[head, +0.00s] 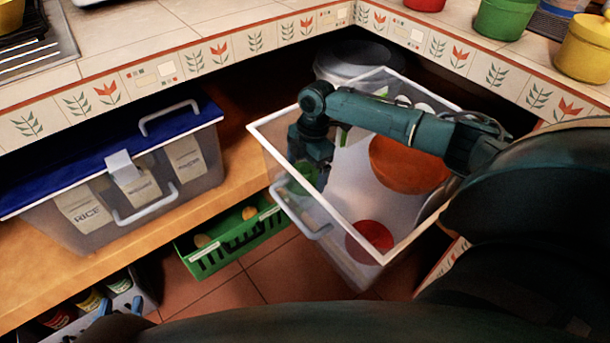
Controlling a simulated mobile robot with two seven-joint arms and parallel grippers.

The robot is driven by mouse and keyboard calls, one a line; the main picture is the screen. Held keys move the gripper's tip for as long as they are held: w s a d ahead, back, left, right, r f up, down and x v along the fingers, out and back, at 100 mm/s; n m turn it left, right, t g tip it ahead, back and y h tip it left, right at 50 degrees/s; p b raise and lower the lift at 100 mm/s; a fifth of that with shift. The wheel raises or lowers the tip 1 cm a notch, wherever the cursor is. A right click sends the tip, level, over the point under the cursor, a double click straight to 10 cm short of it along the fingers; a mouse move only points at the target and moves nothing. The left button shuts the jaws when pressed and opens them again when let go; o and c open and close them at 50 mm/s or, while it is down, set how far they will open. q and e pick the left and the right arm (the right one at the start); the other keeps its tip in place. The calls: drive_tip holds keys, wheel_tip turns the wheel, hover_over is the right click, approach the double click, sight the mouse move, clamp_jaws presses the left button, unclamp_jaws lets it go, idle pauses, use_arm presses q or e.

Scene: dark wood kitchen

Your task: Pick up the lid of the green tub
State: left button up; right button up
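A round green tub (505,19) stands on the counter at the top right, cut by the frame's top edge; I cannot tell whether a lid is on it.
The clear bin (316,222) has a white rim and holds an orange bowl (405,165) and a red round thing (370,240). A clear box with a blue lid (60,170) stands left on a wooden shelf. A green crate (235,245) is below. Yellow tub (585,48) at right.

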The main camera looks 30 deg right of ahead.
drive_tip(key=c, duration=0.3)
drive_tip(key=shift+r, duration=0.1)
